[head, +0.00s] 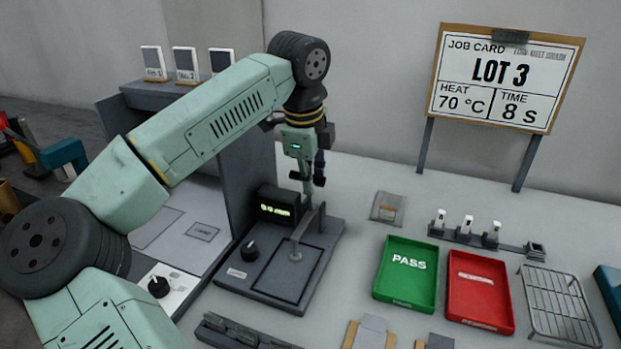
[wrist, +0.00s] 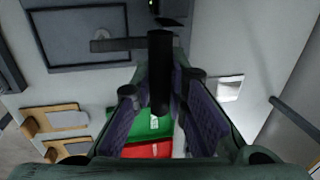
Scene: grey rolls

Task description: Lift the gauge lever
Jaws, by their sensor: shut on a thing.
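The gauge (head: 322,243) is a dark grey base with a framed plate, a black knob and a lit display (head: 278,209). Its lever (head: 305,228) is a grey bar slanting over the plate, with a round foot near the plate. My gripper (head: 312,187) is at the lever's far end, pointing down. In the wrist view the lever's dark handle (wrist: 160,72) runs between the two purple-padded fingers of my gripper (wrist: 162,108), which is shut on it. The round foot (wrist: 100,44) shows over the plate; I cannot tell whether it touches. The finger contact is partly hidden.
A green PASS tray (head: 407,285) and a red tray (head: 480,290) lie to the right, with a wire rack (head: 560,305) beyond. A job card (head: 503,80) reading LOT 3 stands behind. A grey cabinet (head: 243,180) stands left of the gauge.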

